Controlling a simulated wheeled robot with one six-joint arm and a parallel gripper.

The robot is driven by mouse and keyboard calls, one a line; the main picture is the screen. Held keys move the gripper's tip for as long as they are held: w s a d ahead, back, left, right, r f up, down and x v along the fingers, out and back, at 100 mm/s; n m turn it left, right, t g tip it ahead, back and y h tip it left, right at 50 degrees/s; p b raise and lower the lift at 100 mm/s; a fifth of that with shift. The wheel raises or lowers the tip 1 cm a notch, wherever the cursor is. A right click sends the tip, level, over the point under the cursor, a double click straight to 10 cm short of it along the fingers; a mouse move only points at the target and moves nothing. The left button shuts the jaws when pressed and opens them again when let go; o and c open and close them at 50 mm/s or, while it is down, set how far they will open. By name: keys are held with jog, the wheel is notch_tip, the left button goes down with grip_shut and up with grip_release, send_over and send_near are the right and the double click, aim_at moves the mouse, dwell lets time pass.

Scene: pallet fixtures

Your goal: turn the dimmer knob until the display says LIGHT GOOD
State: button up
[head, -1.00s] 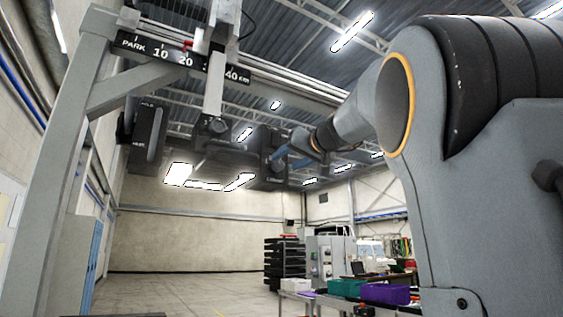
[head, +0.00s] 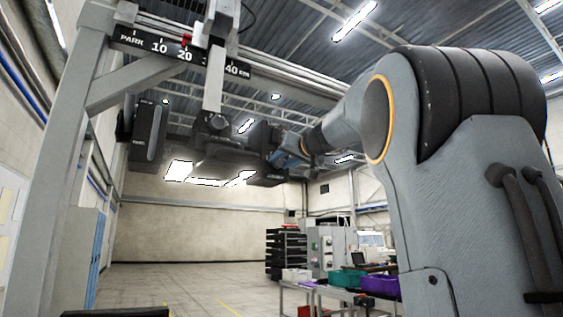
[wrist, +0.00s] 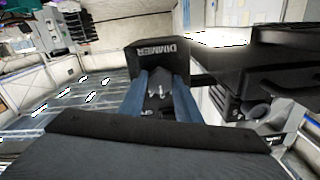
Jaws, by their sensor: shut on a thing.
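The dimmer (wrist: 158,57) is a dark box with a white DIMMER label, upside down in the wrist view. In the head view it is the dark box (head: 264,142) hanging under the gantry. My gripper (wrist: 160,88) reaches it with two blue fingers, one on each side of a small part at the dimmer. They are shut on what I take to be its knob, mostly hidden between them. In the head view my gripper (head: 284,155) meets the dimmer's right side. I cannot read a display message in either view.
A grey gantry post (head: 62,180) stands at left. Its scale beam (head: 205,62) carries a red pointer near 20. A camera-like unit (head: 215,130) and a dark panel (head: 147,132) hang left of the dimmer. A table with bins (head: 345,278) stands below right. The floor at left centre is open.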

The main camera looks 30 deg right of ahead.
jog(key=shift+m, duration=0.3)
jog(key=shift+m+b, duration=0.45)
jog(key=shift+m, duration=2.15)
jog(key=o, duration=1.1)
jog(key=shift+c, duration=0.2)
jog(key=s+b, duration=0.3)
jog(key=s, duration=0.4)
jog(key=shift+s+d, duration=0.15)
jog(key=shift+s, duration=0.25)
